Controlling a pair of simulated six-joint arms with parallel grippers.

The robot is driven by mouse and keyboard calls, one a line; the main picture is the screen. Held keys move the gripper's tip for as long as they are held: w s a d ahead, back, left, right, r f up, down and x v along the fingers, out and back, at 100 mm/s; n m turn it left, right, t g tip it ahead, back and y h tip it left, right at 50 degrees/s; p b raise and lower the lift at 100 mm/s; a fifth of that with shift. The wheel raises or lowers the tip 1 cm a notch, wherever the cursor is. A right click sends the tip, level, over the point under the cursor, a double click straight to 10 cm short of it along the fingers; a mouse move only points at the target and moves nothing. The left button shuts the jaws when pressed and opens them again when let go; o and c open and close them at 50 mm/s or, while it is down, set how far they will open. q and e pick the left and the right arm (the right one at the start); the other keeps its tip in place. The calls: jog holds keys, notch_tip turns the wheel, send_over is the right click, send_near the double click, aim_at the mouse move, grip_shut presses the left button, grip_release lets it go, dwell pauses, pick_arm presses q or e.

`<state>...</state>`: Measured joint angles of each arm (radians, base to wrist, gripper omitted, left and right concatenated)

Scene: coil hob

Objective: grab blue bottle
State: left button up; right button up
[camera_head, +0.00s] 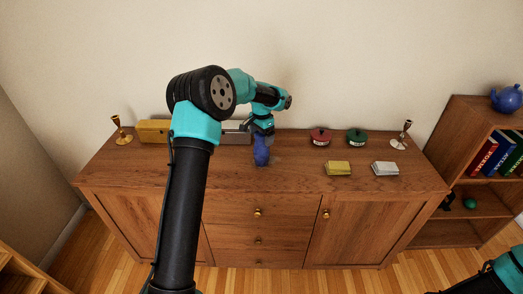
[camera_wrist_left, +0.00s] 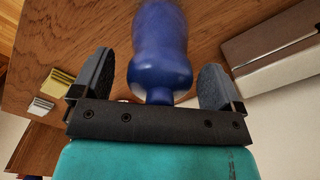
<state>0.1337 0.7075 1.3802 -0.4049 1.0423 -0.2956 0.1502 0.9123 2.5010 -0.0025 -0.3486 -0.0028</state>
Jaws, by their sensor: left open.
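The blue bottle (camera_head: 261,152) stands on top of the wooden cabinet, near its middle. My left gripper (camera_head: 263,128) is right above it and hides its upper part in the head view. In the left wrist view the bottle (camera_wrist_left: 160,45) lies between the two spread fingers of my left gripper (camera_wrist_left: 157,75), with a gap on both sides. The left gripper is open and not closed on the bottle. Only part of my right arm shows at the lower right of the head view; its gripper is not visible.
On the cabinet (camera_head: 230,185) stand a yellow box (camera_head: 153,131), a grey box (camera_head: 237,137) partly hidden by my arm, two candlesticks (camera_head: 122,132) (camera_head: 401,136), red (camera_head: 320,137) and green (camera_head: 357,137) tins, and yellow (camera_head: 338,168) and white (camera_head: 385,169) stacks. A bookshelf (camera_head: 461,130) is at right.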

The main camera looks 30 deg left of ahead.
pick_arm(q)
jog(key=c, duration=1.6)
jog(key=shift+o, duration=0.2)
jog(key=shift+r, duration=0.15)
jog(key=shift+r, duration=1.7)
jog(key=s+d+r, duration=0.1)
jog(key=s+d, duration=0.7)
jog(key=s, duration=0.5)
jog(key=shift+s+d+r, duration=0.2)
jog(key=shift+s, duration=0.1)
